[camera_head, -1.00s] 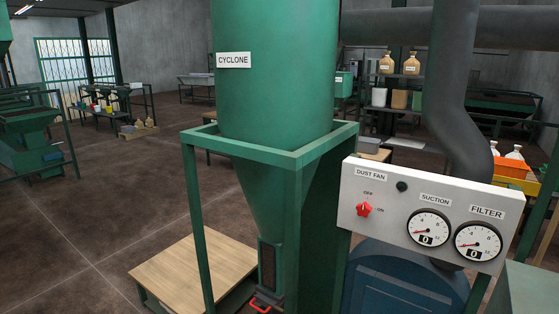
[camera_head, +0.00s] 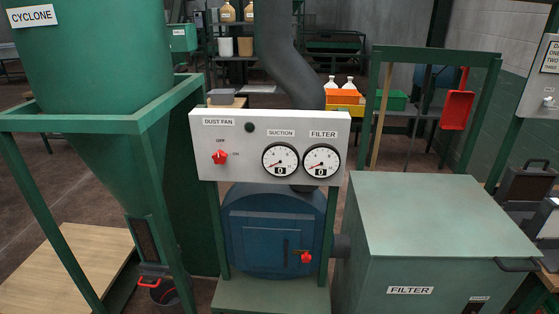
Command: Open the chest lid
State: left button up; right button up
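A large green box labelled FILTER (camera_head: 430,250) stands at the lower right. Its flat top (camera_head: 440,210) lies level and looks shut. A dark bar handle (camera_head: 517,265) sticks out at its front right corner. No other thing in view is labelled as a chest, so I cannot tell for sure that this is the one. Neither of my grippers is in view.
A white panel (camera_head: 270,143) with a red switch and two gauges stands left of the box, above a round blue fan housing (camera_head: 277,230). The green cyclone (camera_head: 95,60) is at the left. A red dustpan (camera_head: 457,110) hangs behind the box.

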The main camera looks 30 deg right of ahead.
aim_at(410, 215)
jog(key=k+l+z, duration=0.1)
jog(key=z, duration=2.05)
